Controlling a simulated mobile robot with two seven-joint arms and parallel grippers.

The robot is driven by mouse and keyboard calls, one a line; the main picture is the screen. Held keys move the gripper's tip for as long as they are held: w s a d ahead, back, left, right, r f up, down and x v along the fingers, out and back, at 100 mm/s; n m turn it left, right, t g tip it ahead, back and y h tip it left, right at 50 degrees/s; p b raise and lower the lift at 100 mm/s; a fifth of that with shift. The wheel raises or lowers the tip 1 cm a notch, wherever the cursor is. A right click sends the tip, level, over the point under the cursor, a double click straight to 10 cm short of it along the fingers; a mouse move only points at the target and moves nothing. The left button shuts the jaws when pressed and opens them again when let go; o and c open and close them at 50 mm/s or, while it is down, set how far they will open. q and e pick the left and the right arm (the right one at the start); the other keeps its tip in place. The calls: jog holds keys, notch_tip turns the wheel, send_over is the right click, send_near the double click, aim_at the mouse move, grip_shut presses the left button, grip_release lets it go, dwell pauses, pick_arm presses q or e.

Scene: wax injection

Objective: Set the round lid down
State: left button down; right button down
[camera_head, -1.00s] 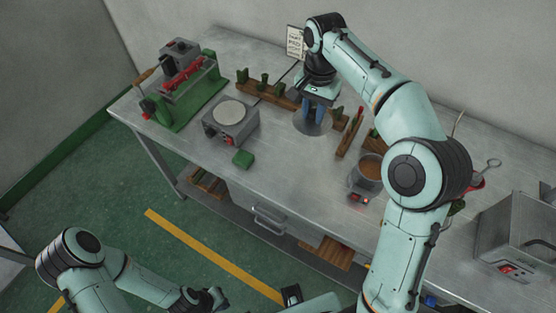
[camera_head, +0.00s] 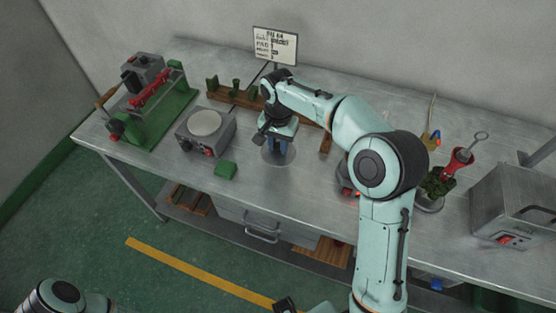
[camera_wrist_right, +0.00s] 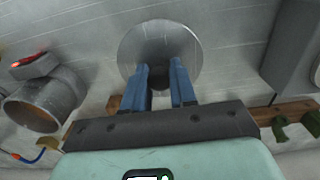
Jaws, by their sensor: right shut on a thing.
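The round lid (camera_head: 268,160) is a flat grey disc over the middle of the steel table. It also shows in the right wrist view (camera_wrist_right: 190,45), with a dark knob at its centre. My right gripper (camera_head: 278,149) points down and is shut on the lid at the knob; its blue fingers (camera_wrist_right: 165,85) stand on either side of it. The lid looks level and close to the tabletop, but I cannot tell whether it touches. Only part of my left arm shows at the bottom edge; its fingers are out of view.
A wooden rack (camera_head: 218,92) with green pieces is behind. A green-based machine (camera_head: 150,130) stands far left, a grey box (camera_head: 515,205) far right. The table in front of the lid is clear.

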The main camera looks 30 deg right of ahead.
aim_at(278, 152)
jog(key=shift+f+b, duration=0.3)
jog(key=shift+f, duration=3.1)
jog(key=shift+f, duration=0.15)
jog(key=c, duration=0.9)
grip_release()
jog(key=shift+r, duration=0.3)
notch_tip(278, 152, up, 12)
jog(key=shift+f+p, duration=0.1)
jog(key=shift+p, duration=0.7)
